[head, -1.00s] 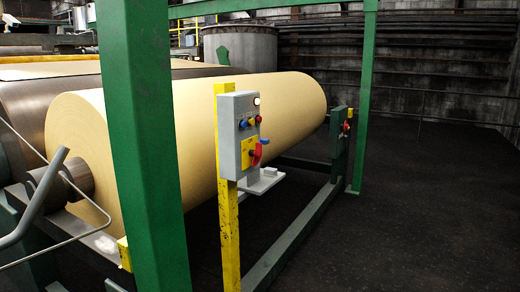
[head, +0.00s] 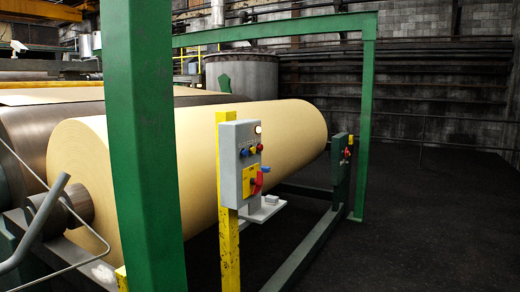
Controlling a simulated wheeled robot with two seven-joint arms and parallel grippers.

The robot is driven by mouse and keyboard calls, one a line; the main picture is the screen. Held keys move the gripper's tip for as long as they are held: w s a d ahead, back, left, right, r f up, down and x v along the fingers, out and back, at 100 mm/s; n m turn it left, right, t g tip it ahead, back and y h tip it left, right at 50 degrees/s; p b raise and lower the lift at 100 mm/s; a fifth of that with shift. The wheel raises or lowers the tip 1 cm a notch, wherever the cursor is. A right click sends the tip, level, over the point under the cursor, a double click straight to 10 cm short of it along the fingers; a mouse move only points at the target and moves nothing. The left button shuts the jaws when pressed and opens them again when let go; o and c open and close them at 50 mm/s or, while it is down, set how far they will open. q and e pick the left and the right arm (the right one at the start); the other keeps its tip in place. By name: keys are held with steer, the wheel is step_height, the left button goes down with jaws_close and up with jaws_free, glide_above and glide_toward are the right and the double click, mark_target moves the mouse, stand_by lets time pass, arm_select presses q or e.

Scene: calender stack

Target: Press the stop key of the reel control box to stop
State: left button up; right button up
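The grey reel control box (head: 240,165) is mounted on a yellow post (head: 229,250) in the middle of the head view. Which button is the stop key I cannot tell at this size. Neither of my grippers shows in the view.
A large cream paper reel (head: 280,125) lies behind the box. A thick green column (head: 145,150) stands to the left, with a bent grey bar (head: 35,225) beyond it. A green frame (head: 365,110) stands behind right. Dark floor (head: 430,230) at right is clear.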

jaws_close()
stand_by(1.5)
